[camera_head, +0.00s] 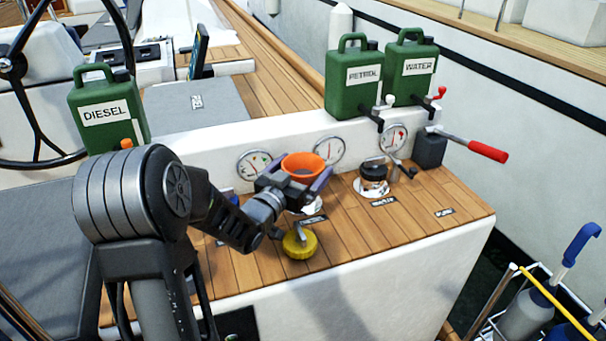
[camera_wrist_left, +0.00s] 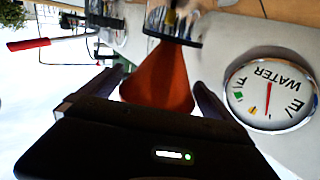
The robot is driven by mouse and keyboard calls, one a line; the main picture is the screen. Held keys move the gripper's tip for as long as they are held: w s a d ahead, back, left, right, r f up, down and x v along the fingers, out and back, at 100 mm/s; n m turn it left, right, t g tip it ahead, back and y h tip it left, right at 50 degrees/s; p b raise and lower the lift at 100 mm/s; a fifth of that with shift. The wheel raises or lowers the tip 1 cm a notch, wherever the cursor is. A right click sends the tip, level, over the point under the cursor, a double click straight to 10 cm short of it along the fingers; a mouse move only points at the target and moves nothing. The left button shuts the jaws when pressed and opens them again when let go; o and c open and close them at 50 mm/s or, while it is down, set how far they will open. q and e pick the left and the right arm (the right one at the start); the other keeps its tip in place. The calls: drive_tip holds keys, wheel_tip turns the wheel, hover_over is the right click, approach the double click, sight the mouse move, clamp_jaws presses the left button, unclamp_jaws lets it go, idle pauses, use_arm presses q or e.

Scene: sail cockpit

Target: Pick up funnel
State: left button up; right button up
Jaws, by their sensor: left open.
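The orange funnel (camera_head: 303,163) sits with its wide rim up over the wooden deck panel. My left gripper (camera_head: 296,187) is at the funnel, open, with its dark fingers on either side of it. In the left wrist view the funnel (camera_wrist_left: 160,78) shows between the spread fingers of the left gripper (camera_wrist_left: 154,84), its narrow end pointing to the top of the picture. I cannot tell whether a finger touches it. The gripper partly hides the funnel's lower part in the head view. My right gripper is in neither view.
A yellow cap (camera_head: 299,244) lies in front of the gripper. Round gauges (camera_head: 328,151) line the white wall behind. Green petrol (camera_head: 354,80) and water (camera_head: 411,70) cans stand on the ledge, the diesel can (camera_head: 104,108) to the left. A red-handled lever (camera_head: 487,152) juts out right.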

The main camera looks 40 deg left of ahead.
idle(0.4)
use_arm(q)
drive_tip(key=c, duration=1.3)
wheel_tip(320, 180, up, 10)
drive_tip(key=shift+r+p, duration=0.1)
drive_tip(key=shift+p, duration=0.75)
drive_tip(key=shift+r+p, duration=0.6)
drive_tip(key=shift+r, duration=0.85)
drive_tip(key=shift+c, duration=0.2)
